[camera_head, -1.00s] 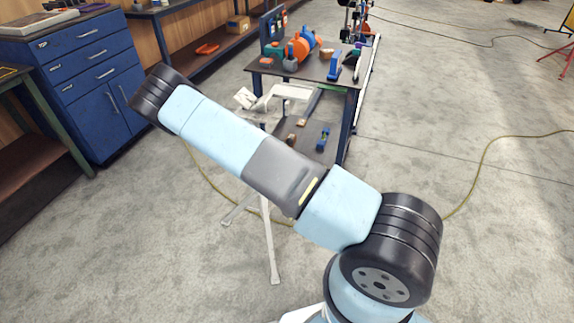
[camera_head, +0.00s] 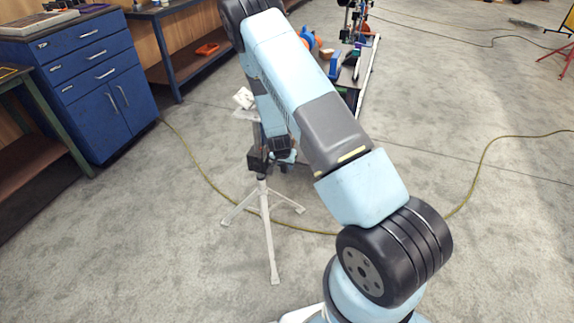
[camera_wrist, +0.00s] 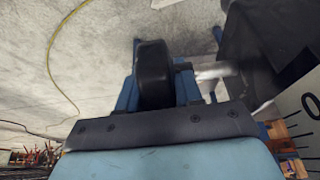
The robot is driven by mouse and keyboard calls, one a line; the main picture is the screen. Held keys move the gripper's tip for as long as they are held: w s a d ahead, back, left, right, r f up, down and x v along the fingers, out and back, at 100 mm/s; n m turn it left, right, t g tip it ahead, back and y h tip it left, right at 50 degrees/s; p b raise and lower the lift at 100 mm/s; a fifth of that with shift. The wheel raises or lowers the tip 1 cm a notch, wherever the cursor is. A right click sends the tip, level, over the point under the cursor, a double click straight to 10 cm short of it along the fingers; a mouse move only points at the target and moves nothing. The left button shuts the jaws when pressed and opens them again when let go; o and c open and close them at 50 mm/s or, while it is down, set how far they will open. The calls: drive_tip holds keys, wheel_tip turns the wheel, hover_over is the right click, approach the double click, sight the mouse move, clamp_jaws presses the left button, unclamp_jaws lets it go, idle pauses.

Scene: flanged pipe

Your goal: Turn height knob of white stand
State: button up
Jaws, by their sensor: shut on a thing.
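The white stand (camera_head: 265,215) is a tripod standing on the floor left of my arm in the head view. A black collar (camera_head: 256,161) sits on its post. In the wrist view, the black height knob (camera_wrist: 153,75) stands between the two blue fingers of my gripper (camera_wrist: 157,90), which is shut on it. The black collar (camera_wrist: 268,45) and a white scale with black marks (camera_wrist: 300,112) show at the right there. In the head view, my gripper (camera_head: 285,155) is beside the collar, and the knob is hidden. My arm covers part of the stand's top.
A blue drawer cabinet (camera_head: 85,85) and a workbench (camera_head: 180,35) stand at the left. Behind my arm is a tool table (camera_head: 350,85), partly hidden. The floor at right is mostly clear.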

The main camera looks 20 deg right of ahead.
drive_tip(key=shift+w+a, duration=0.1)
drive_tip(key=shift+a, duration=0.1)
idle(0.3)
drive_tip(key=o, duration=1)
drive_tip(key=shift+d+f, duration=0.1)
drive_tip(key=shift+d, duration=0.05)
drive_tip(key=shift+c, duration=0.2)
drive_tip(key=v, duration=1.2)
drive_tip(key=shift+w+d, duration=0.2)
